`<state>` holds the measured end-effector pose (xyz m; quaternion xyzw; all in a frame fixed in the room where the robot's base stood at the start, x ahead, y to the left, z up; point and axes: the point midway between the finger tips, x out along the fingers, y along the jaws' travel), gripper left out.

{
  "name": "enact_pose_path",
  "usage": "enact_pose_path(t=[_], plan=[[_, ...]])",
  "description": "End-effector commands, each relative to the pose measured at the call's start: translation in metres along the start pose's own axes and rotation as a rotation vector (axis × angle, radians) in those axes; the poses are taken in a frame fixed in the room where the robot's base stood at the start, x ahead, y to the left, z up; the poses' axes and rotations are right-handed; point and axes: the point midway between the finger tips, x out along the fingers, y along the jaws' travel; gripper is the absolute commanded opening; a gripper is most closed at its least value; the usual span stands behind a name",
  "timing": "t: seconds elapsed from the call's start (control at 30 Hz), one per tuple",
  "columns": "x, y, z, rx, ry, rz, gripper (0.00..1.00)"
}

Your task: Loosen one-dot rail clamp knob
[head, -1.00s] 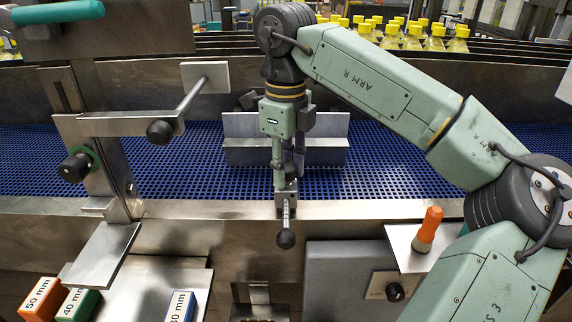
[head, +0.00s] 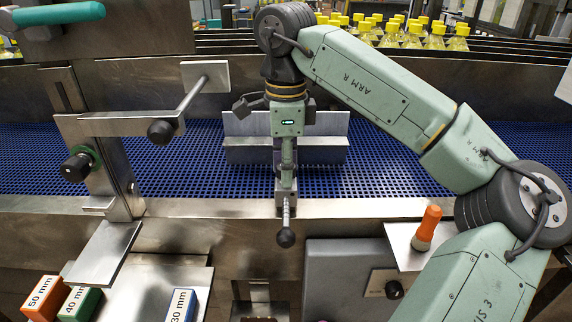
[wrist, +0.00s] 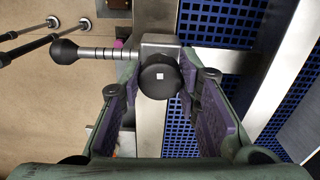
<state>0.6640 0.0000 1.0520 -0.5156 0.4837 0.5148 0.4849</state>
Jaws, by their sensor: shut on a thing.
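The one-dot knob (wrist: 159,77) is a round black knob with one white square mark on its face. In the wrist view it sits on a metal clamp block at the end of a graduated rod with a black ball end (wrist: 64,51). My gripper (wrist: 158,84) is shut on the knob, with a purple-padded finger at each side. In the head view my gripper (head: 287,182) points down over the conveyor's near rail, and hides the knob. The rod's ball end (head: 286,238) shows below it.
A metal angle plate (head: 245,150) stands behind my gripper on the blue belt (head: 400,165). At left is a bracket post with another black knob (head: 75,168). An orange-handled tool (head: 427,228) stands at right. Labelled blocks (head: 45,293) lie at front left.

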Motion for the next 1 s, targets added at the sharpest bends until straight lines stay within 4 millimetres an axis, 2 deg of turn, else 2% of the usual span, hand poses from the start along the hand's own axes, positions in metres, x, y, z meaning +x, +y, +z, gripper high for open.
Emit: enact_pose_path(t=[0.37, 0.4, 0.7, 1.0], plan=[[0.0031, 0.0016, 0.0000, -0.007, 0.002, 0.009, 0.02], [0.0032, 0.0016, 0.0000, -0.007, 0.002, 0.009, 0.31], [0.0016, 0.0008, 0.0000, -0.005, 0.001, 0.004, 0.51], [-0.0003, 0.0003, 0.0000, -0.004, 0.001, 0.002, 0.51]])
